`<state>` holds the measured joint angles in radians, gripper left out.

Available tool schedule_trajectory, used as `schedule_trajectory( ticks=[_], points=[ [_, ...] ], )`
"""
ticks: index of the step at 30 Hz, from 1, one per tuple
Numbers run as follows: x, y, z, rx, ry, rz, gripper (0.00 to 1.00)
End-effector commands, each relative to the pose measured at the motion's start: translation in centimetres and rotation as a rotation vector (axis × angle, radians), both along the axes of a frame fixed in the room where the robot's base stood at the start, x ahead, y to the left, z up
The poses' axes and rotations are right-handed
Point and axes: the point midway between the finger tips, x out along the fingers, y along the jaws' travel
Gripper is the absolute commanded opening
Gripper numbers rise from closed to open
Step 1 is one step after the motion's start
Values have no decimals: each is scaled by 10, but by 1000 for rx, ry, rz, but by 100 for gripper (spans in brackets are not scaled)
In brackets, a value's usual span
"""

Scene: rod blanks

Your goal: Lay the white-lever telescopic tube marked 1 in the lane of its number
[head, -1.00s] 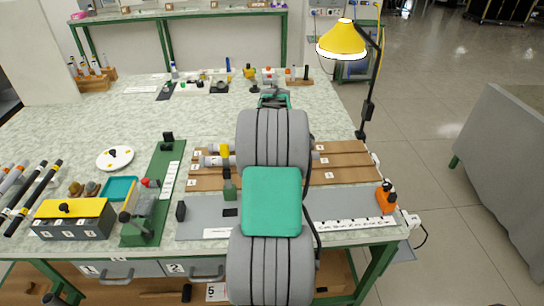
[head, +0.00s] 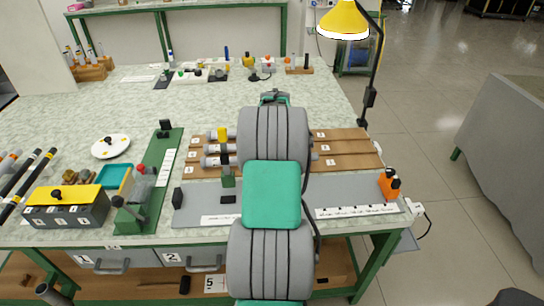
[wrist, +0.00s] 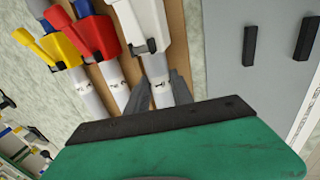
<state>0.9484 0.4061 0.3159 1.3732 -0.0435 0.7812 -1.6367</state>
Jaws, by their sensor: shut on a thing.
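The white-lever tube (wrist: 156,68) shows in the wrist view, with a white collar and lever at its upper end. My gripper (wrist: 158,90) is shut on its pale barrel, one dark finger on each side. The tube is over the board's nearest lane, beside the red-lever tube (wrist: 106,65); I cannot tell whether it touches the board. In the head view its grey end (head: 213,161) shows left of my arm, which hides the rest. The brown lane board (head: 350,147) bears number labels at its right; they are too small to read surely.
The yellow-lever tube (wrist: 75,70) lies beyond the red one; its lever also shows in the head view (head: 222,134). A grey plate (head: 345,190) lies in front of the board. An orange device (head: 389,184) stands at right, a green stand (head: 150,190) at left.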

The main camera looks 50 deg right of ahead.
Motion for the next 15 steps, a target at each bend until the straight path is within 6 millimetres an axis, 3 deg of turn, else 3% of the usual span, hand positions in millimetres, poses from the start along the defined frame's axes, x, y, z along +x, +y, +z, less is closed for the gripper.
schedule_trajectory(
  ticks=[15],
  points=[
    [0, 0, -9, -1, -1, 0, 5]
  ],
)
